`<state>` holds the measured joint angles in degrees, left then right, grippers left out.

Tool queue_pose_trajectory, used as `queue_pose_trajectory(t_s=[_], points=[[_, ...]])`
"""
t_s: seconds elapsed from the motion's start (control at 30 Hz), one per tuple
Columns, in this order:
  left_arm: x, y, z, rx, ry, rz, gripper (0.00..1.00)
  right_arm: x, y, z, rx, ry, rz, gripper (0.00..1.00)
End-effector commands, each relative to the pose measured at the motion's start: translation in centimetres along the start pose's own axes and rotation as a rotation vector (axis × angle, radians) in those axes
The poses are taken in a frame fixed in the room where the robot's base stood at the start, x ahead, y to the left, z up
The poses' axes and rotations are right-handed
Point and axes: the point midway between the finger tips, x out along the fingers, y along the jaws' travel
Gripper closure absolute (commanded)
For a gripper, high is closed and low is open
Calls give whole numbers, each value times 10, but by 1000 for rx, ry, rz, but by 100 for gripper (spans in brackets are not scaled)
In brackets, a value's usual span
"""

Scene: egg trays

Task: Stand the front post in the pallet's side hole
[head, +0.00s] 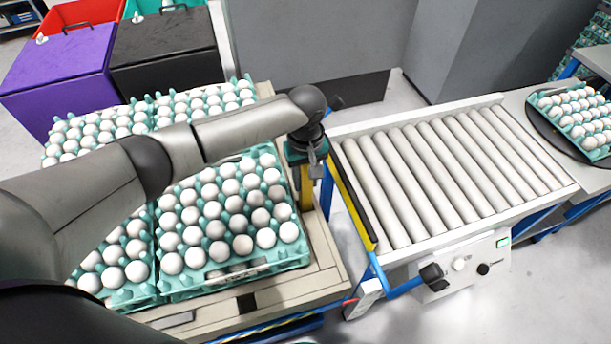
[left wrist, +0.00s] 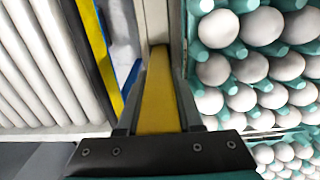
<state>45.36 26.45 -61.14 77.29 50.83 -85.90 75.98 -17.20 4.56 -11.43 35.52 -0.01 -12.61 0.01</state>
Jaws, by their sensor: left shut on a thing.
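The front post (head: 307,190) is a yellow bar, held upright or nearly so at the right edge of the beige pallet (head: 322,262). My left gripper (head: 307,165) is shut on it from above. In the left wrist view the post (left wrist: 158,95) runs away from me between the two dark fingers. Its far end is at the pallet's pale edge strip (left wrist: 177,30). The side hole is hidden, and I cannot tell whether the post's lower end is in it. My right gripper is not in view.
Trays of white eggs (head: 235,268) fill the pallet, close left of the post. A roller conveyor (head: 450,175) with a yellow-and-black edge bar (head: 352,200) stands close right, with a narrow gap between. Purple (head: 60,75) and black bins stand at the back left.

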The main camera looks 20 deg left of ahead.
Motion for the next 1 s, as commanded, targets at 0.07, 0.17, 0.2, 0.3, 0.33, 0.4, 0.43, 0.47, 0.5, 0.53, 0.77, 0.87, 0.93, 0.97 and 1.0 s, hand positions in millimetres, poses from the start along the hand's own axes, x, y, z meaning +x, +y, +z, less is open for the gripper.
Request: queue_pose_trajectory(t_s=[0.07, 0.17, 0.2, 0.3, 0.33, 0.4, 0.43, 0.47, 0.5, 0.53, 0.77, 0.87, 0.93, 0.97, 1.0], points=[[3, 0, 0, 0, 0, 1, 100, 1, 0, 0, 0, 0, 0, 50], [7, 0, 0, 1, -1, 0, 100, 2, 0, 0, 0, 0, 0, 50], [8, 0, 0, 1, -1, 0, 100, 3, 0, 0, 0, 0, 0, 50], [10, 0, 0, 0, -1, 0, 100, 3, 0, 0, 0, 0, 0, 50], [10, 0, 0, 0, -1, 0, 100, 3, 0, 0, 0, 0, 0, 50], [10, 0, 0, 0, -1, 0, 100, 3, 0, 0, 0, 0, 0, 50], [10, 0, 0, 0, -1, 0, 100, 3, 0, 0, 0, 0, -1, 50], [10, 0, 0, 0, -1, 0, 100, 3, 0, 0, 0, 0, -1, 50], [10, 0, 0, 0, -1, 0, 100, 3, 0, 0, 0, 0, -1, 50], [10, 0, 0, 0, -1, 0, 100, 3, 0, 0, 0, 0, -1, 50], [10, 0, 0, 0, 0, 0, 46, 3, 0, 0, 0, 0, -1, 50], [10, 0, 0, 0, 0, 0, 35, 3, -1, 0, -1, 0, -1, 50], [10, 0, 0, 0, 0, 0, 30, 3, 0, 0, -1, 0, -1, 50], [10, 0, 0, 0, 0, -1, 30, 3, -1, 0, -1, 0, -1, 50], [10, 0, 0, 0, 0, -1, 30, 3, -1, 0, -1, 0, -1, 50]])
